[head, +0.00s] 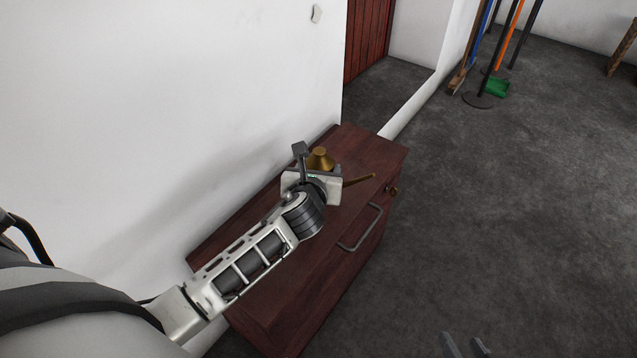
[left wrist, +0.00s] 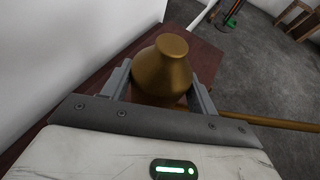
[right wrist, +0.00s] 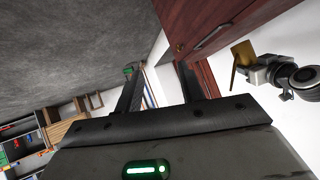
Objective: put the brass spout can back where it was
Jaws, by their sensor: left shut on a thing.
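The brass spout can (head: 320,158) has a cone-shaped body and a long thin spout (head: 359,180) that points right in the head view. My left gripper (head: 318,172) is shut on its body. The can's body (left wrist: 163,68) shows between both fingers in the left wrist view, with the spout (left wrist: 260,120) going off to the right. The can is over the far end of the dark red wooden cabinet (head: 270,270). My right gripper (head: 462,339) is open and empty, low over the floor.
The cabinet stands against the white wall (head: 180,90) and has a bar handle (head: 360,228) on its front. Its visible top looks otherwise clear. Brooms and a green dustpan (head: 496,86) stand at the back right. The grey floor (head: 500,220) is open.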

